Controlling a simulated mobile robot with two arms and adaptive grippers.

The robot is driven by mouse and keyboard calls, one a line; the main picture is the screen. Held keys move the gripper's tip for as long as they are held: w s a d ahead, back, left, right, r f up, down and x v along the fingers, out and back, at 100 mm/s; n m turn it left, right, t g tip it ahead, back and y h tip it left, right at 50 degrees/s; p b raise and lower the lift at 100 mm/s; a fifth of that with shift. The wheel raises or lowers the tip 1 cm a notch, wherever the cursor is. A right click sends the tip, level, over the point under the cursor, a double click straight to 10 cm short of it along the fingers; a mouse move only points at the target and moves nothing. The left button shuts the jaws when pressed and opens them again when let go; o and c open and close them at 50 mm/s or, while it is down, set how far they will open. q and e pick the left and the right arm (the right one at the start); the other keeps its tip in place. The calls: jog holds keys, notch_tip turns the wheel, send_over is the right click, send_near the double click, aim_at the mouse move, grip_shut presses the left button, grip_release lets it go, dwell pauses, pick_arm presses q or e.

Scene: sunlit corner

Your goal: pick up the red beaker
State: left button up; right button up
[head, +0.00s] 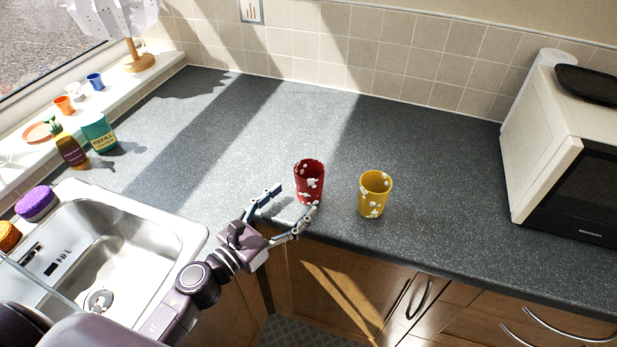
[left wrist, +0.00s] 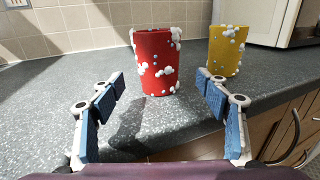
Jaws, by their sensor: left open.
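The red beaker (head: 309,184) stands upright on the grey worktop, near its front edge, with white blobs on its side. In the left wrist view the red beaker (left wrist: 157,64) is straight ahead, beyond the fingertips and roughly between them. My left gripper (head: 292,198) is open and empty, just to the left and front of the beaker, its fingers pointing towards it. The open fingers also show in the left wrist view (left wrist: 165,88), one on each side. I cannot tell whether the nearer finger touches the beaker. My right gripper is not in view.
A yellow beaker (head: 375,194) with white blobs stands close on the right. A sink (head: 176,234) lies at the left, with bottles (head: 70,150) and a refill pack (head: 100,134) behind it. A microwave (head: 545,150) stands far right. The worktop (head: 290,120) behind the beakers is clear.

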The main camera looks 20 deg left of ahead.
aim_at(300, 192)
pick_arm(q)
jog(key=shift+w+d+r+p, duration=0.3)
jog(key=shift+w+d, duration=0.15)
jog(key=shift+w, duration=0.15)
jog(key=x, duration=0.1)
jog(key=p+x, duration=0.1)
jog(key=x, duration=0.1)
jog(key=p+x, duration=0.1)
jog(key=shift+w+a, duration=0.2)
jog(key=shift+w, duration=0.25)
jog(key=shift+w+d+f, duration=0.1)
jog(key=shift+w+d, duration=0.15)
jog(key=shift+w, duration=0.15)
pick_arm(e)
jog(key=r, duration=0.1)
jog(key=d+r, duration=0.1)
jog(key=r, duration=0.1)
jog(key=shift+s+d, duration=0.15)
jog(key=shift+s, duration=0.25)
pick_arm(q)
jog(key=shift+c, duration=0.7)
jog(key=c, duration=1.1)
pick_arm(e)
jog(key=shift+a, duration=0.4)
